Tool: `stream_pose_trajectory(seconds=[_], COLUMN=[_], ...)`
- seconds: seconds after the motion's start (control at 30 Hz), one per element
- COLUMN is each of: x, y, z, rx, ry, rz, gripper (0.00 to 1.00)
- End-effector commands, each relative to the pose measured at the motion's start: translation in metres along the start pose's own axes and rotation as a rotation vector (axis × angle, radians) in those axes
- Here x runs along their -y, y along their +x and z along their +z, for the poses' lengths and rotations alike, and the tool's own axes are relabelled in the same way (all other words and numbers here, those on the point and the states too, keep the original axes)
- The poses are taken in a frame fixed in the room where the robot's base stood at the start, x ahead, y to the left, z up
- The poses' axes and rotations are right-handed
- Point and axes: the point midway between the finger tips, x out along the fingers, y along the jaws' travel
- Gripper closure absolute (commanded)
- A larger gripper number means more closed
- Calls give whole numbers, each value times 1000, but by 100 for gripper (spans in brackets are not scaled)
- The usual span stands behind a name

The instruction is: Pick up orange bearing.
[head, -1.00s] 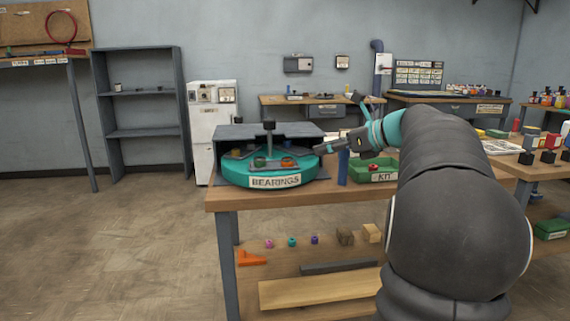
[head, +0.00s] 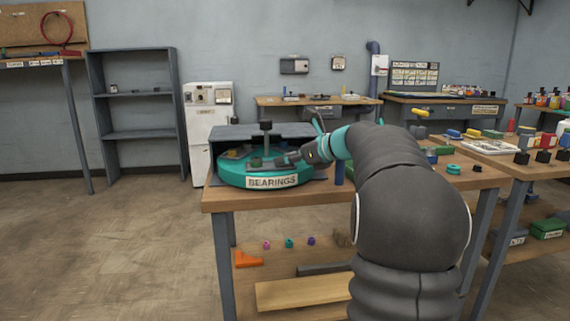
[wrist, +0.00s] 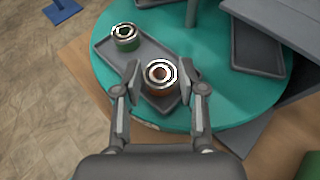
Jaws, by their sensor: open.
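The orange bearing (wrist: 160,76) shows in the wrist view as a silver-rimmed ring with an orange-brown side. It sits on a grey tray (wrist: 103,52) on the teal turntable (wrist: 88,75). My gripper (wrist: 166,82) is open, with one finger on each side of the orange bearing; I cannot tell whether either finger touches it. A green bearing (wrist: 125,37) sits on the same tray, up and left of the orange one.
A grey cover (head: 235,132) stands over the back of the turntable, with a central post and black knob (head: 266,125). Another grey tray (wrist: 258,50) lies to the right in the wrist view. A blue post (head: 339,168) stands right of the turntable.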

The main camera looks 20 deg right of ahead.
Motion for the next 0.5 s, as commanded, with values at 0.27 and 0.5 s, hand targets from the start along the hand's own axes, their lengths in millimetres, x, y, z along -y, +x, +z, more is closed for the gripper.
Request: stream_pose_trajectory(seconds=[0.27,0.5], x=[0,0], y=[3,3], z=[0,1], rx=[0,0], ry=[0,-1], rz=[0,0], gripper=[67,100])
